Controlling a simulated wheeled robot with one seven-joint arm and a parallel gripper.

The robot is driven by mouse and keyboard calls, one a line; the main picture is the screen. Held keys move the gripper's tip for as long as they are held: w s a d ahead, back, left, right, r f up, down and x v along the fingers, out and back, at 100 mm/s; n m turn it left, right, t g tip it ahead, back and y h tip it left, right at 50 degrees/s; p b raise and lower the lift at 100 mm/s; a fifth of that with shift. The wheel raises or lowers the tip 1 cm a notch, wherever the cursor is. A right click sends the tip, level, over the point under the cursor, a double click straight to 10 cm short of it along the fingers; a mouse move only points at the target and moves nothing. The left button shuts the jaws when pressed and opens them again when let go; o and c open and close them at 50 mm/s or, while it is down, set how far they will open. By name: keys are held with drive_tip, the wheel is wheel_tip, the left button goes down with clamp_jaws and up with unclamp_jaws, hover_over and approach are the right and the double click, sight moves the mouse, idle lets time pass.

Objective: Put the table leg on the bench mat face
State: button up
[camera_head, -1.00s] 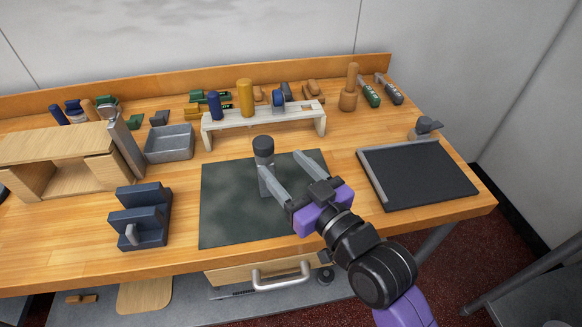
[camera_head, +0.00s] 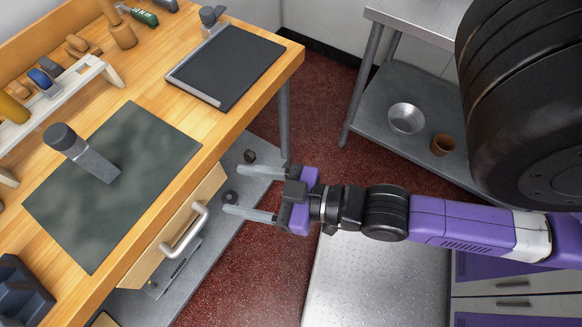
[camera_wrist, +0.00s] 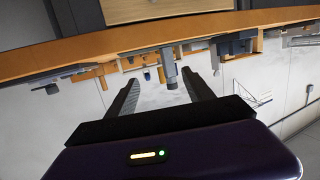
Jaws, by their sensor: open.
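The table leg (camera_head: 91,160), a grey square post with a dark round cap, stands upright on the dark green bench mat (camera_head: 145,150). It also shows upside down in the wrist view (camera_wrist: 168,66), beyond the fingers. My gripper (camera_head: 237,189) is open and empty. It is off the front of the bench, to the right of the mat and apart from the leg. Nothing of the leg's visible sides touches my fingers. The wrist view shows the gap between my fingers (camera_wrist: 163,88) clear.
A dark tray-like board (camera_head: 232,65) lies near the bench's right end. A pale rack (camera_head: 75,85) with handled tools is behind the mat. A drawer handle (camera_head: 185,232) juts out below the bench edge. A steel side table with a metal bowl (camera_head: 406,118) stands at the right.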

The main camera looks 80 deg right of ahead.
drive_tip(key=s+a+r+g, duration=0.1)
drive_tip(key=s, duration=0.8)
drive_tip(key=shift+s, duration=0.35)
idle(0.6)
